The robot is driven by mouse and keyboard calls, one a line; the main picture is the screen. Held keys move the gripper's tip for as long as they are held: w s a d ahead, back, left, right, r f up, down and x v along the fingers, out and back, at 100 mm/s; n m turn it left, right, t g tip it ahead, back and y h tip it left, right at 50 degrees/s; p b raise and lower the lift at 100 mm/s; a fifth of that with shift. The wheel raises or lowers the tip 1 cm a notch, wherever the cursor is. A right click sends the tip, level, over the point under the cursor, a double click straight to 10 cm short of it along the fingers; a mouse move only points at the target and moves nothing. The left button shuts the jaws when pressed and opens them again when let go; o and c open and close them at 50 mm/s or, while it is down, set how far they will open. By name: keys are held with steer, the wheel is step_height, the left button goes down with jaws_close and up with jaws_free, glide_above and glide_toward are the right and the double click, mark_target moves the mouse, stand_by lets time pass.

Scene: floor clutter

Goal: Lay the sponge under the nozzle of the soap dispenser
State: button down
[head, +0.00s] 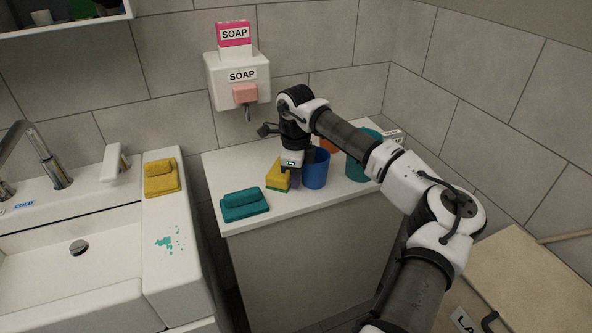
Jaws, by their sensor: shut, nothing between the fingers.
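The sponge (277,178), yellow with a green layer along its bottom, sits on the white counter. The white soap dispenser (222,78) is fixed to the wall above the counter. It has a "SOAP" label, a pink push part and a small nozzle (247,114) pointing down. The sponge is to the right of the spot below the nozzle. My gripper (290,177) is low over the counter, just right of the sponge, and covers part of it. It is shut and empty. I cannot tell whether it touches the sponge.
A blue cup (316,170) stands close right of my gripper, with a teal container (358,168) beyond. A folded teal cloth (245,204) lies at the counter's front left. The counter below the nozzle looks clear. A sink (70,270) and yellow cloth (161,178) are left, across a gap.

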steer(key=a, duration=0.2)
steer(key=w+a, duration=0.1)
steer(key=a, duration=0.2)
steer(key=w+a, duration=0.1)
steer(key=a, duration=0.1)
steer(key=shift+w+a+b, duration=0.15)
steer(key=shift+a+b, duration=0.15)
steer(key=shift+a, duration=0.1)
